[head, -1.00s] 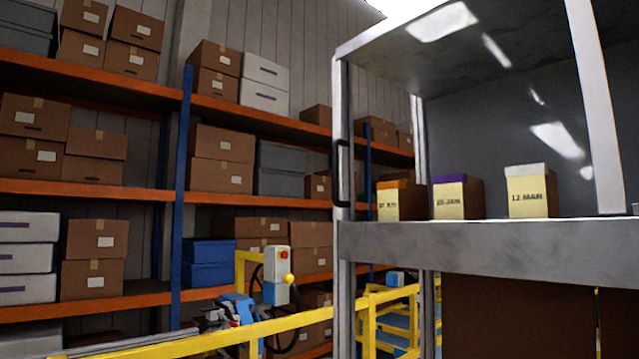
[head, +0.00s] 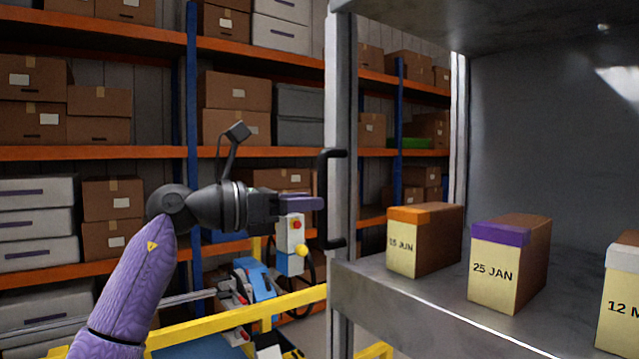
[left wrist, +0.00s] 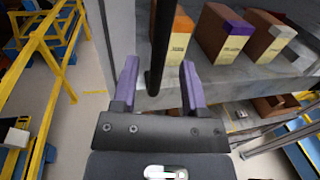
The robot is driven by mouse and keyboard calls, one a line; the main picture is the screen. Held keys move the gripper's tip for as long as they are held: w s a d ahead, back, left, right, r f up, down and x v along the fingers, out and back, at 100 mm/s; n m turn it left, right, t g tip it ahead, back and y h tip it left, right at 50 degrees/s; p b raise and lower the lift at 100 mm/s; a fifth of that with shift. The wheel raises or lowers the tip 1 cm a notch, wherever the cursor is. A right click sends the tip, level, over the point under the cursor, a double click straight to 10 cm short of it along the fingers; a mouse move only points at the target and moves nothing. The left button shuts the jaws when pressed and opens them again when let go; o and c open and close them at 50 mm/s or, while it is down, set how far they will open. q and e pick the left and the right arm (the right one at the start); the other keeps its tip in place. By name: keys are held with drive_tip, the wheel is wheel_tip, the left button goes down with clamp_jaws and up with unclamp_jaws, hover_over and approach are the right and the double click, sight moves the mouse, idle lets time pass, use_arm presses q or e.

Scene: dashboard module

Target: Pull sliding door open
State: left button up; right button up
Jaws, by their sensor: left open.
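The sliding door's black bar handle (head: 326,198) stands upright on the grey metal door frame (head: 342,130) at the left edge of the cabinet. My left gripper (head: 318,202) comes in from the left, its purple fingertips just beside the handle in the head view. In the left wrist view my left gripper (left wrist: 158,85) is open, with one purple finger to each side. The black handle (left wrist: 161,48) shows between the fingers, towards their tips. I cannot tell whether a finger touches it. My right gripper is not in view.
Inside the cabinet, boxes with an orange top (head: 424,240), a purple top (head: 508,264) and a white top (head: 620,298) stand on the metal shelf (head: 400,291). A yellow railing (head: 240,318) runs below my left arm. Racks with cartons fill the back.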

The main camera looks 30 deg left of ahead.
sight(322, 242)
use_arm(q)
drive_tip(key=p+x, duration=0.1)
drive_tip(key=x, duration=0.2)
drive_tip(key=shift+w, duration=0.25)
drive_tip(key=shift+s, duration=0.1)
clamp_jaws()
idle(1.0)
